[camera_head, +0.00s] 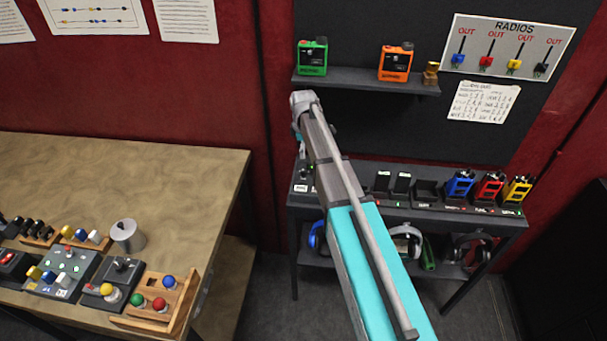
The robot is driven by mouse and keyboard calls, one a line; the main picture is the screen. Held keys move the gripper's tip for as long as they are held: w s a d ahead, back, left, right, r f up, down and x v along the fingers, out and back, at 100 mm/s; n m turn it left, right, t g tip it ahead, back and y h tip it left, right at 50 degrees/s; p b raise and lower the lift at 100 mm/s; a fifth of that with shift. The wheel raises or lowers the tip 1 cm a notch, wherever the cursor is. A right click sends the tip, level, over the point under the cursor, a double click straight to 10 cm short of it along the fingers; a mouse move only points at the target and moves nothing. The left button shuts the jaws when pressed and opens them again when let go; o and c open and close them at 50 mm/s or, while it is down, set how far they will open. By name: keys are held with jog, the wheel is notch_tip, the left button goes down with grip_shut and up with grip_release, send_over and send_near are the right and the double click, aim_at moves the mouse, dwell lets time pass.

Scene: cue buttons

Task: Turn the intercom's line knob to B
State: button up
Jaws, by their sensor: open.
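A dark box with small white labels (301,187) stands at the left end of the black table. It may be the intercom, but it is partly covered by my arm. Its knob and the knob's setting are too small to make out. My arm reaches up across the middle of the view and bends down at its far end. My gripper (299,146) is there, just above the dark box and mostly hidden by my own arm. I see nothing held in it. I cannot tell whether it touches the box.
Blue, red and yellow radios (489,188) stand in chargers right of my arm. Headphones (407,240) sit on the lower shelf. A wall shelf (365,83) holds green and orange devices above. A wooden table (110,165) with several button boxes is at left, its back half clear.

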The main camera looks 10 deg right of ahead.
aim_at(304, 171)
jog(key=shift+f+b, duration=4.6)
jog(key=shift+f, duration=0.35)
grip_shut()
